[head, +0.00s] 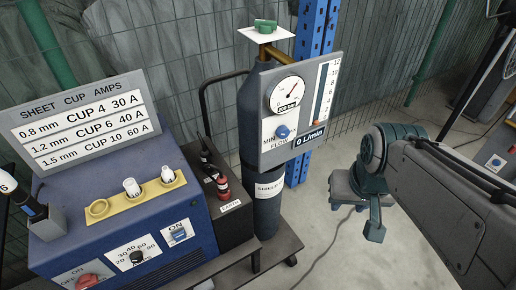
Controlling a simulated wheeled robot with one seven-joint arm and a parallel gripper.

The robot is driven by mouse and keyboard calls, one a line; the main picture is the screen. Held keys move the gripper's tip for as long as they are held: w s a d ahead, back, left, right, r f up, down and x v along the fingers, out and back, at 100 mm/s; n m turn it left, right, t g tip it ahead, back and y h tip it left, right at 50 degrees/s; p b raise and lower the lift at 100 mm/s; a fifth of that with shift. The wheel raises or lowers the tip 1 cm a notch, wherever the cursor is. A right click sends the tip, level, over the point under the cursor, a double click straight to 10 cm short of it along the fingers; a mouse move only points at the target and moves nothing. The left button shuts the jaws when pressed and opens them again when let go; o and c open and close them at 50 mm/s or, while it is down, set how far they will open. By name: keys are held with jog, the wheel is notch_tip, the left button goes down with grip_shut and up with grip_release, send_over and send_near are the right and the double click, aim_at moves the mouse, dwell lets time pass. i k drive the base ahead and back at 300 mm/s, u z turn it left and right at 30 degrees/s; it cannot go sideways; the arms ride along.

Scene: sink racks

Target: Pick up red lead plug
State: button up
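My gripper (366,222) hangs over the open floor at the right, clear of the red plug and the gas cylinder. Nothing shows between its fingers, but its angle hides whether they are apart.
A blue welding set (110,205) with a yellow cup holder (135,205) stands at the left. A sheet cup chart (85,118) rises behind it. A dark gas cylinder (262,150) with a gauge panel (300,112) stands between the plug and my gripper.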

aim_at(221, 181)
jog(key=z, duration=0.85)
jog(key=i, duration=0.7)
jog(key=u, duration=3.2)
